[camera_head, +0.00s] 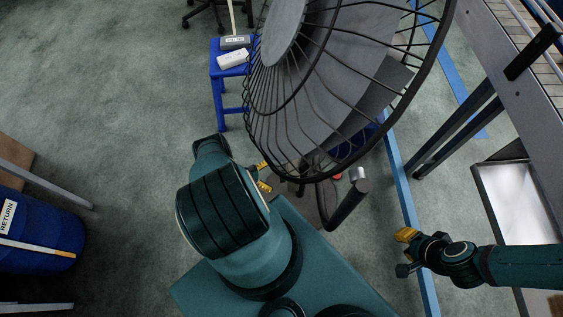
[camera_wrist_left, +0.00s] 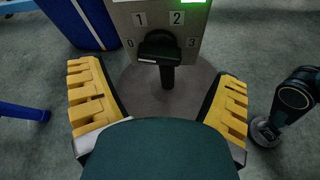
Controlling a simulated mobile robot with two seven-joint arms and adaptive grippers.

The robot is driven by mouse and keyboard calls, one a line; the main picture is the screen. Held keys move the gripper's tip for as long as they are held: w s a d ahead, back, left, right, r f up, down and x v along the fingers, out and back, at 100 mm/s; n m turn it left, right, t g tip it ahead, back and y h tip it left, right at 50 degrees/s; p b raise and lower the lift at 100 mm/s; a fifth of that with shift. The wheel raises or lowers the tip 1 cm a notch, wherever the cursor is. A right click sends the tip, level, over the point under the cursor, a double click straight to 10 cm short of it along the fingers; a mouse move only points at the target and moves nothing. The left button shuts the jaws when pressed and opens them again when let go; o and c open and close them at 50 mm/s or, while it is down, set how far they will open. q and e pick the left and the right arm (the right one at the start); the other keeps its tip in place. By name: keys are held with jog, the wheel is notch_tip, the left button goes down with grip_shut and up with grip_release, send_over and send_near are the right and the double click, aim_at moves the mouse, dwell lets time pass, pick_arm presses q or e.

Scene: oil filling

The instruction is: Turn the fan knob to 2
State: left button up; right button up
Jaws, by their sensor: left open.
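The fan (camera_head: 340,90) with its black wire cage fills the upper middle of the head view. In the left wrist view its grey control panel (camera_wrist_left: 123,22) carries the labels 0, 1, 2 and 3 around a black fan knob (camera_wrist_left: 160,46). A pale mark shows at the knob's lower left; its exact setting is hard to tell. My left gripper (camera_wrist_left: 158,78) is open and empty, with its yellow-padded fingers either side of the knob's line and apart from it. It also shows beside the fan in the head view (camera_head: 265,177). My right gripper (camera_head: 404,252) is at lower right, away from the fan.
A green light (camera_wrist_left: 187,2) is lit at the panel's top. A blue stool (camera_head: 228,70) stands behind the fan. A blue barrel (camera_head: 40,232) marked RETURN is at left. A conveyor frame (camera_head: 515,75) and a pale tray (camera_head: 517,200) are at right. Open floor lies at left.

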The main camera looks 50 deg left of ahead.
aim_at(281, 176)
pick_arm(q)
jog(key=shift+b+x, duration=0.3)
jog(key=shift+x, duration=2.45)
jog(key=shift+c, duration=0.3)
jog(key=c, duration=1.1)
